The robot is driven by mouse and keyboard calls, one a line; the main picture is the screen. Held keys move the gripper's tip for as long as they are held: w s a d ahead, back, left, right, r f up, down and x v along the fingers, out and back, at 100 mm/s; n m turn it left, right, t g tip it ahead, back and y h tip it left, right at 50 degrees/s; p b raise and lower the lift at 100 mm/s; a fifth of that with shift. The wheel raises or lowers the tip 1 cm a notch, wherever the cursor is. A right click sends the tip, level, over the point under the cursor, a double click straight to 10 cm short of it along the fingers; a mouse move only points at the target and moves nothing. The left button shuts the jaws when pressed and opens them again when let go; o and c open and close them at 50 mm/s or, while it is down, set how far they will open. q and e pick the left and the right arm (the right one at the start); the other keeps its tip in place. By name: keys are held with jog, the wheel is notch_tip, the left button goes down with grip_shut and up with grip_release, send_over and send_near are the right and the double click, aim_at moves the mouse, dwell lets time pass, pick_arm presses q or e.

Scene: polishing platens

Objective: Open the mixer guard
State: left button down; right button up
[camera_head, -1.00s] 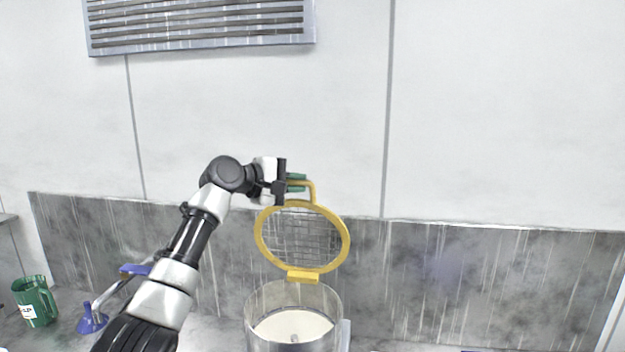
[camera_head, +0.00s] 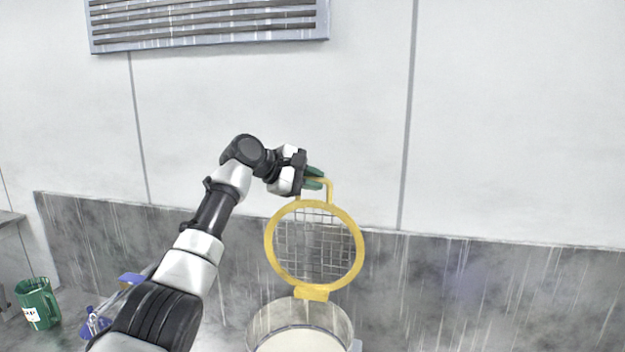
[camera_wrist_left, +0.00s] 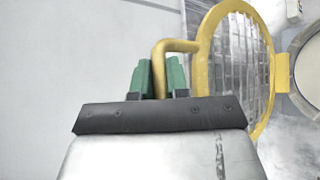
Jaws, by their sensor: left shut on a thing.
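The mixer guard (camera_head: 356,273) is a round yellow ring with a wire grid. It stands raised, close to upright, on a yellow hinge block at the rim of the mixer bowl (camera_head: 341,318). The bowl is clear-walled with pale contents, and its top is uncovered. My left gripper (camera_head: 316,178) has green fingers shut on the yellow handle at the guard's top. In the left wrist view the green fingers (camera_wrist_left: 159,78) close around the bent handle (camera_wrist_left: 178,46), with the guard (camera_wrist_left: 202,62) to their right. My right gripper is not in view.
A grey backsplash (camera_head: 490,295) and white wall are behind the mixer. The space right of the mixer looks clear.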

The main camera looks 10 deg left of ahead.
pick_arm(q)
jog(key=c, duration=1.4)
grip_release()
jog(key=shift+f, duration=0.35)
jog(key=shift+o, duration=1.4)
jog(key=shift+w, duration=0.15)
jog(key=shift+w+d, duration=0.1)
jog(key=shift+w, duration=0.05)
jog(key=shift+r, duration=0.1)
jog(key=b+v, duration=0.5)
jog(key=v, duration=0.5)
jog(key=shift+s+a, duration=0.25)
jog(key=shift+a, duration=0.05)
